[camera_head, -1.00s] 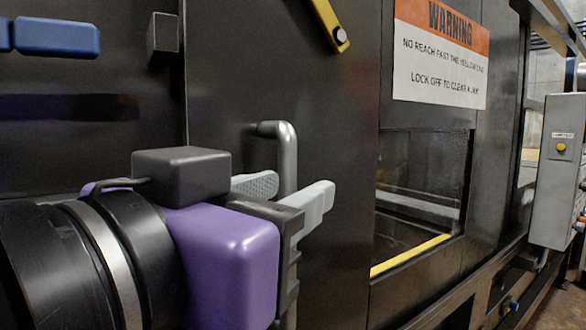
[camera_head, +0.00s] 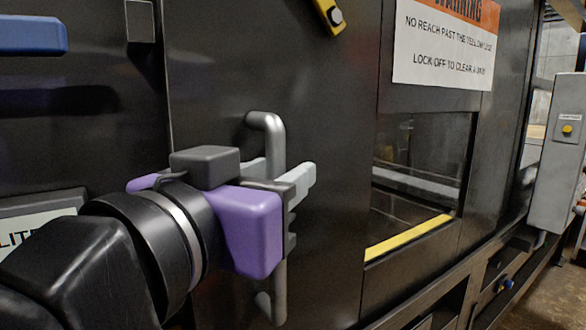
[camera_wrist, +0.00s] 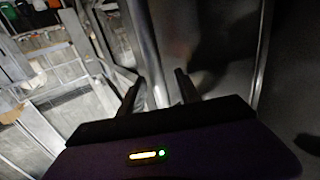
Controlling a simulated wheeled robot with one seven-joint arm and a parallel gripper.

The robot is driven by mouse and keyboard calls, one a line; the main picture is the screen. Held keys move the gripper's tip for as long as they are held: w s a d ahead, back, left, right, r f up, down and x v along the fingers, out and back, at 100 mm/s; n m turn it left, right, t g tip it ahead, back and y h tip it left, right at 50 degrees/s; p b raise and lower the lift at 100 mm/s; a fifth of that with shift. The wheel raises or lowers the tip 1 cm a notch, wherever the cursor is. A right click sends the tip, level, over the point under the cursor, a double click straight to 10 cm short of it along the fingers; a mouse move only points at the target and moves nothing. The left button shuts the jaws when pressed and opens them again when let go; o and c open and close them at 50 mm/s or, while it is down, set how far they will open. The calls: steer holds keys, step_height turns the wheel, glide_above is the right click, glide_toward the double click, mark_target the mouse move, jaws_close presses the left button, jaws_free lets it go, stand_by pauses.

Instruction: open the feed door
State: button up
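A grey tubular handle (camera_head: 275,145) stands upright on a dark flat door panel (camera_head: 330,110), which looks flush with the machine front in the head view. My gripper (camera_head: 277,172), purple and black with light grey fingers, is at the handle's middle height. One finger is on each side of the bar. In the wrist view, the bar (camera_wrist: 147,50) runs between the two dark fingertips of my gripper (camera_wrist: 157,90), with a small gap visible on the right finger's side. The fingers look spread around the bar; contact is hard to judge. The gripper body hides part of the handle.
Right of the panel are a warning sign (camera_head: 440,50), a window with a yellow sill strip (camera_head: 408,237) and a grey control box (camera_head: 558,150). A yellow bar (camera_head: 328,14) is above the handle. A blue part (camera_head: 30,35) is at upper left.

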jaws_close()
stand_by(1.4)
